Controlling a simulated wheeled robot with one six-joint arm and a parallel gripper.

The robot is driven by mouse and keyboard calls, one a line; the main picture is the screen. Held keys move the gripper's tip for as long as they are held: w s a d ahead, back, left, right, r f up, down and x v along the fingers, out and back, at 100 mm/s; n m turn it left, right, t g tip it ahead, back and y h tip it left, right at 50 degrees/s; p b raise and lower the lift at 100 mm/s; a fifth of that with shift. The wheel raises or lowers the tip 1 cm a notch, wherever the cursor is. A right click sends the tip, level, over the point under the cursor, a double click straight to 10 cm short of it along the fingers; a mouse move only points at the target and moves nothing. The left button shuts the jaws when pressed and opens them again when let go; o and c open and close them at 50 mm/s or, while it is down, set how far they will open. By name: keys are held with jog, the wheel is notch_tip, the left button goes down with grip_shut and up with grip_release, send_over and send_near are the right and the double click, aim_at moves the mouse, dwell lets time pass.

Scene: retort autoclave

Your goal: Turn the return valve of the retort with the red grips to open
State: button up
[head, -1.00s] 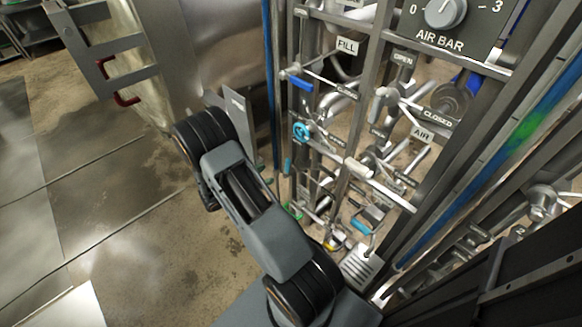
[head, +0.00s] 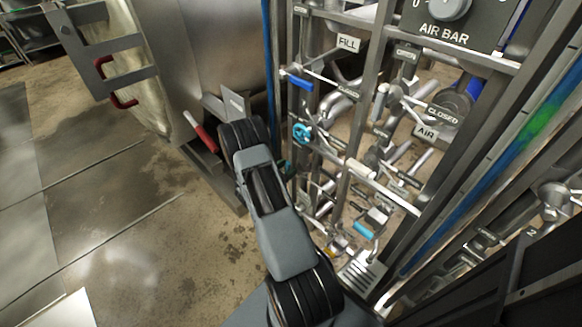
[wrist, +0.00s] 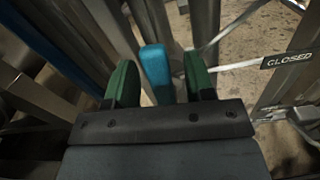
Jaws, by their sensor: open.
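The retort with red grips (head: 124,101) stands at the left in the head view, with a metal shell. A light-blue valve handle (wrist: 157,66) stands between my green fingers in the wrist view. My gripper (wrist: 161,72) is open around this handle, with a finger on each side and visible gaps. A CLOSED plate (wrist: 287,61) is to the right of the handle. In the head view my gripper (head: 287,169) is at the left edge of the pipe rack, largely behind my arm, and hides the handle there. No label naming this valve as return is readable.
A red-gripped lever (head: 201,133) is left of my arm.

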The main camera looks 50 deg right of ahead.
jog(key=shift+s+d, duration=0.1)
jog(key=shift+d, duration=1.05)
jog(key=shift+c, duration=0.5)
grip_shut()
